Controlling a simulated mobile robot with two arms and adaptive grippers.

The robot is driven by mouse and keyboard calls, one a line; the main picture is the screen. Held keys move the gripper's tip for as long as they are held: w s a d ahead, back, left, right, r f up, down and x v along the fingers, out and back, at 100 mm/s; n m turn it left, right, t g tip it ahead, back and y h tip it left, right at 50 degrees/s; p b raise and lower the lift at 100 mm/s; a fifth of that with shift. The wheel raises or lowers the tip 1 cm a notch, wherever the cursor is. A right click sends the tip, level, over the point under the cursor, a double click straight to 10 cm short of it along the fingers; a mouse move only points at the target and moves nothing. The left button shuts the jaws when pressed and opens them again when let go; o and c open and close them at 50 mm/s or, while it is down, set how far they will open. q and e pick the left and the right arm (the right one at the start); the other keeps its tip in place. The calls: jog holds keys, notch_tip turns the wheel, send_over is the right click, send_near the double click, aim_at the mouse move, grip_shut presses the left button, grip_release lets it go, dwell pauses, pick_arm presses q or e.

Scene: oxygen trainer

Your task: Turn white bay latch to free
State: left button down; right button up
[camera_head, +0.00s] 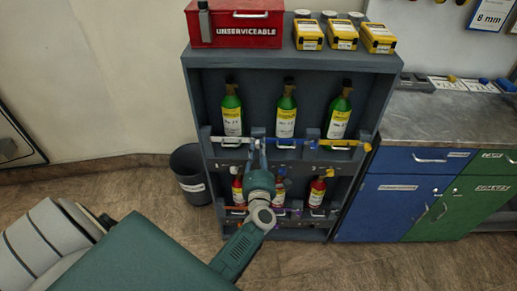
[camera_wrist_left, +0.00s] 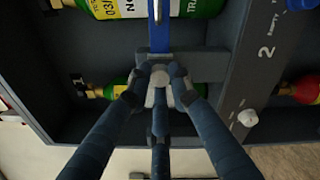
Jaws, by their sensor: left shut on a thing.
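A dark grey rack holds several green-bodied bottles (camera_head: 286,115) on its upper shelf. A retaining bar crosses in front of them, with a white stretch (camera_head: 230,140) at the left bay, a blue stretch (camera_head: 300,143) in the middle and a yellow one at the right. My left gripper (camera_head: 257,145) is at the bar between the left and middle bottles. In the left wrist view its fingers (camera_wrist_left: 160,82) are shut on a pale white-grey piece (camera_wrist_left: 160,74) at the end of a blue bar (camera_wrist_left: 158,38). The fingers hide part of this piece, so its turn is unclear.
Red bottles (camera_head: 317,192) stand on the lower shelf, partly behind my arm. A red box (camera_head: 241,22) and yellow cases (camera_head: 342,33) are on top. A dark bin (camera_head: 189,176) is left of the rack. A blue cabinet (camera_head: 395,206) stands close on the right.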

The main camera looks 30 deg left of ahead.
pick_arm(q)
jog(key=shift+d+f+m+t+h+p, duration=0.15)
jog(key=shift+m+p, duration=0.35)
jog(key=shift+m, duration=1.85)
jog(key=shift+a+r+m+t+h+p, duration=0.15)
jog(key=shift+m+p, duration=0.4)
jog(key=shift+m, duration=1.75)
jog(key=shift+d+f+m+t+p, duration=0.2)
jog(key=shift+m+p, duration=0.3)
jog(key=shift+m, duration=1.85)
jog(key=c, duration=1.6)
grip_release()
jog(key=shift+o, duration=0.2)
jog(key=shift+a, duration=0.1)
